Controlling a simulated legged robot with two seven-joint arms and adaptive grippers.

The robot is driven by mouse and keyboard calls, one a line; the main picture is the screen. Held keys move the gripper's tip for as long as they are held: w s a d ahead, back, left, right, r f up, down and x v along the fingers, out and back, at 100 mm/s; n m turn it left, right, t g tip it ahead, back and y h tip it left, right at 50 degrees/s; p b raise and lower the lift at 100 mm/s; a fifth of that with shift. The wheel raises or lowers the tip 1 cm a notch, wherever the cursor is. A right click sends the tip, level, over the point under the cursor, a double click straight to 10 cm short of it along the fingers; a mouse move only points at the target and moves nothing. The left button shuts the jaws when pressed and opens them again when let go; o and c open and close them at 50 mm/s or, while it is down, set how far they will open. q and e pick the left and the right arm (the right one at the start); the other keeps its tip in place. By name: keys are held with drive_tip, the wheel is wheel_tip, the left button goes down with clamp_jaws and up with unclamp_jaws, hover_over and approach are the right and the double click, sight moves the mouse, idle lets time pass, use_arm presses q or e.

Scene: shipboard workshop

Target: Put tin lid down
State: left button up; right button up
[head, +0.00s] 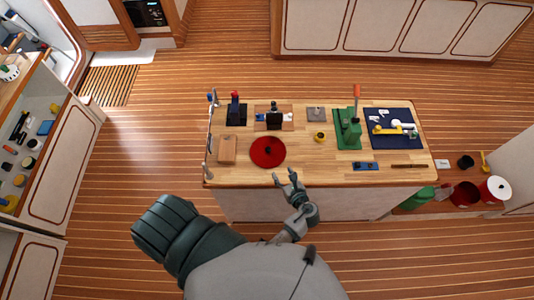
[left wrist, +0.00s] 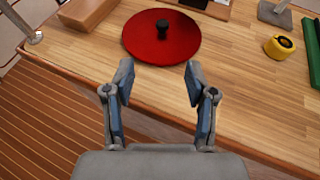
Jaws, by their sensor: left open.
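The tin lid is a flat red disc with a black knob; this red lid (head: 268,152) lies flat on the wooden bench top (head: 330,175), left of its middle. It also shows in the left wrist view, where the lid (left wrist: 180,42) lies just beyond my fingertips. My left gripper (head: 290,176) is at the bench's front edge, just to the front right of the lid. My right gripper does not show.
A wooden block (head: 226,149) sits left of the lid. A yellow tape roll (head: 320,137) and a green press (head: 348,130) stand to its right. A red pot (head: 464,194) and a white-topped red tin (head: 495,189) stand right of the bench. Bare wood lies in front of the lid.

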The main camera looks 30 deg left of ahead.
use_arm(q)
drive_tip(key=b, duration=0.7)
approach(269, 151)
drive_tip(key=x, duration=0.4)
drive_tip(key=shift+a+f, duration=0.2)
drive_tip(key=shift+a, duration=0.15)
drive_tip(key=shift+w+a, duration=0.15)
drive_tip(key=b+x, duration=0.4)
drive_tip(key=b, duration=0.1)
drive_tip(key=shift+w+f, duration=0.3)
drive_tip(key=shift+w+a+b, duration=0.15)
drive_tip(key=shift+b, duration=0.2)
drive_tip(key=shift+a+r, duration=0.1)
drive_tip(key=shift+a, duration=0.05)
clamp_jaws()
